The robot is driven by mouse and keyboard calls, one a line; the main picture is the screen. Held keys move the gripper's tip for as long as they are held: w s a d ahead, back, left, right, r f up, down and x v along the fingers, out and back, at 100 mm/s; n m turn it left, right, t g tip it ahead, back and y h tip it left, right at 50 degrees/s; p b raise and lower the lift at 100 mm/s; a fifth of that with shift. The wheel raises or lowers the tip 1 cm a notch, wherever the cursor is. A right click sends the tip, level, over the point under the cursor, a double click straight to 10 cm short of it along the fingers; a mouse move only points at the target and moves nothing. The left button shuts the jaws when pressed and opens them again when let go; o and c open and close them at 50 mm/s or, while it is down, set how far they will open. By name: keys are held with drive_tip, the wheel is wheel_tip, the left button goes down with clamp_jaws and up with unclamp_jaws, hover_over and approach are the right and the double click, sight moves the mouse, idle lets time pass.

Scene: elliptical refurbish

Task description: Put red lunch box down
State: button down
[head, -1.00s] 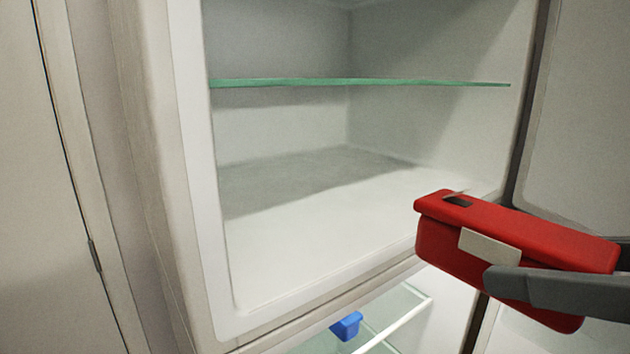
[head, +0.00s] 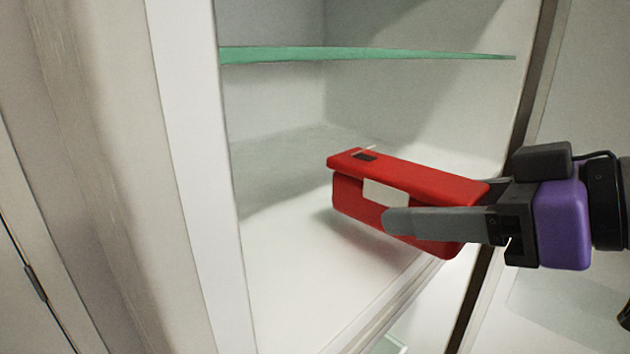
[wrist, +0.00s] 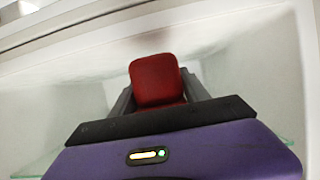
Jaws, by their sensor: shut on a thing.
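The red lunch box (head: 400,176) has a pale latch plate on its side and a small dark patch on its lid. My gripper (head: 435,222) is shut on it, with one grey finger along its near side. The box is inside the front of the fridge's upper compartment, over the white floor (head: 290,290), with its right end near the front edge. A shadow lies beside it; I cannot tell whether it touches the floor. In the wrist view the red lunch box (wrist: 157,80) sits between both fingers (wrist: 158,98).
A green-edged glass shelf (head: 370,54) runs above the box. The compartment's left wall edge (head: 185,130) and the open door (head: 575,100) flank the opening. The compartment floor left of and behind the box is empty. A lower compartment shows below.

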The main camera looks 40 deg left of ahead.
drive_tip(key=p, duration=0.2)
hover_over(324, 219)
drive_tip(key=d, duration=0.1)
drive_tip(key=shift+s+r, duration=0.1)
drive_tip(key=shift+a+f+p, duration=0.25)
drive_tip(key=shift+f+p, duration=0.1)
drive_tip(key=shift+f, duration=0.55)
drive_tip(key=shift+a+f+p, duration=0.25)
drive_tip(key=shift+f+p, duration=0.05)
drive_tip(key=shift+f, duration=0.6)
drive_tip(key=shift+f, duration=0.2)
drive_tip(key=c, duration=0.6)
unclamp_jaws()
drive_tip(key=shift+o, duration=0.2)
